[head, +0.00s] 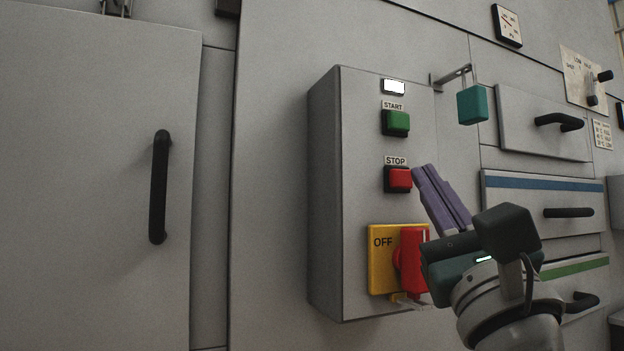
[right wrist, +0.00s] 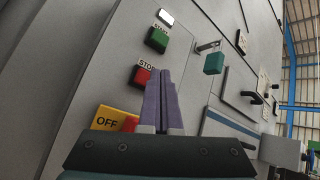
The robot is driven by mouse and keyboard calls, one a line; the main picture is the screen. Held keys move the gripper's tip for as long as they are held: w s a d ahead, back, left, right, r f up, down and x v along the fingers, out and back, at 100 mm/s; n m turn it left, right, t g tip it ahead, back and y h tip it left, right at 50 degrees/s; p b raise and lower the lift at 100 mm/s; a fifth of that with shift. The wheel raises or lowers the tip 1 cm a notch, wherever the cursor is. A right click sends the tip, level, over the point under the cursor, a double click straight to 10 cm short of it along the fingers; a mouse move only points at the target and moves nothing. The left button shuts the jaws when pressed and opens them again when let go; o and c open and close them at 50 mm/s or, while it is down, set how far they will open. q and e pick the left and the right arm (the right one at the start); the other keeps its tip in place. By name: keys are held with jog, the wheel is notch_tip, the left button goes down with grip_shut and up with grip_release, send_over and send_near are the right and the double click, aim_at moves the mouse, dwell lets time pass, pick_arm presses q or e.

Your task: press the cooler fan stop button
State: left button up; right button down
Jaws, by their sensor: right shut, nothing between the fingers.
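The red stop button (head: 400,179) sits under a STOP label on a grey control box (head: 358,200). It also shows in the right wrist view (right wrist: 142,76). My right gripper (head: 426,172), with purple fingers, is shut and empty. Its fingertips are just right of the stop button in the head view; I cannot tell whether they touch it. In the right wrist view the fingertips (right wrist: 163,74) point up at the box, beside the button. My left gripper is not in view.
The green start button (head: 397,122) and a lit white lamp (head: 394,87) are above. A yellow OFF plate (head: 381,240) with a red rotary handle (head: 414,262) is below, close to my right gripper. A teal block (head: 472,105) hangs from a bracket on the right.

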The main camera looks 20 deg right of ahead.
jog(key=shift+w, duration=0.15)
dwell(0.3)
jog(key=shift+w, duration=0.3)
jog(key=shift+w+a+b, duration=0.1)
jog(key=shift+w+b, duration=0.35)
dwell(0.5)
dwell(0.4)
jog(key=shift+s+p, duration=0.3)
jog(key=shift+s, duration=0.6)
